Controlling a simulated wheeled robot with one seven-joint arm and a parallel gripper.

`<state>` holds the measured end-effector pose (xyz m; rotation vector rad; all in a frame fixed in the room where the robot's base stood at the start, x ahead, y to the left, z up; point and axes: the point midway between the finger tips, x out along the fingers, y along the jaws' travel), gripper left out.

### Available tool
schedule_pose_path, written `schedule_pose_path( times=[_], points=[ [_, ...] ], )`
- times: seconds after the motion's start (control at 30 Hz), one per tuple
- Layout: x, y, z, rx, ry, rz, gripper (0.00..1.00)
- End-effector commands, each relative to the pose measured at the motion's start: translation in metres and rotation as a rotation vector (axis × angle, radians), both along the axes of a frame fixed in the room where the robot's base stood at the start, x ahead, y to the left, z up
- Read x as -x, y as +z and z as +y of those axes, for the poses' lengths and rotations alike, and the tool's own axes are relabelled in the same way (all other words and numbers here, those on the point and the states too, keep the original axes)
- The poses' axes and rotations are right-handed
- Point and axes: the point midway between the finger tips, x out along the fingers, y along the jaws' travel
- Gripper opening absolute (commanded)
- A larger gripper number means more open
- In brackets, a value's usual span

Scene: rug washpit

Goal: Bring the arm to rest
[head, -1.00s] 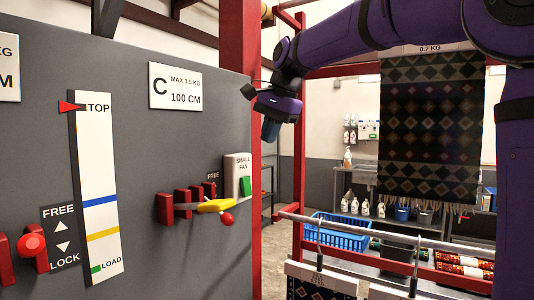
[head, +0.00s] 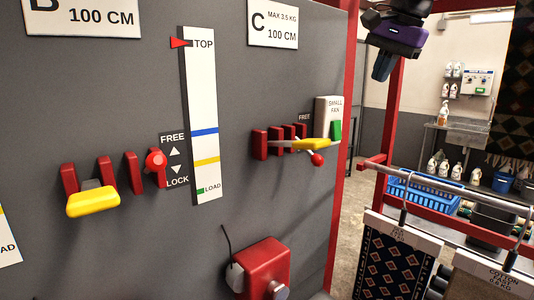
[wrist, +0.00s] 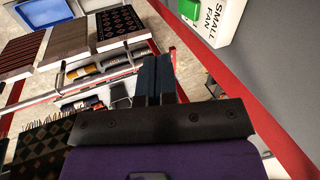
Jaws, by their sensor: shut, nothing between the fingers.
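My gripper (head: 383,67) hangs at the upper right of the head view, fingers pointing down, in front of the red frame post and to the right of the grey panel. In the wrist view my gripper (wrist: 157,75) has its two dark fingers together, with nothing between them. It is apart from the panel and touches nothing that I can see. Most of my arm is out of the head view.
The grey panel (head: 100,75) carries yellow-handled levers (head: 93,200), a red knob (head: 156,162), a small fan switch box (head: 328,117) and a red box (head: 262,268). A rail with hanging rugs (head: 395,265) and a blue basket (head: 425,192) stand to the right.

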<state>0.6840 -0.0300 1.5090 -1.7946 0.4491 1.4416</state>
Motion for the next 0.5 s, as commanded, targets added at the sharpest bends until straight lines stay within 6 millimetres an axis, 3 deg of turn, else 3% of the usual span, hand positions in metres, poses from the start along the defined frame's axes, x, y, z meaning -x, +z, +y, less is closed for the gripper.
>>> schedule_pose_path(
  times=[0.03,0.27,0.5],
  points=[
    [0.02,-0.006,-0.005,0.018,0.036,-0.019,0.0],
    [0.1,-0.05,-0.022,0.144,0.255,-0.106,0.0],
    [0.182,-0.114,-0.032,0.304,0.488,-0.18,0.0]
  ],
)
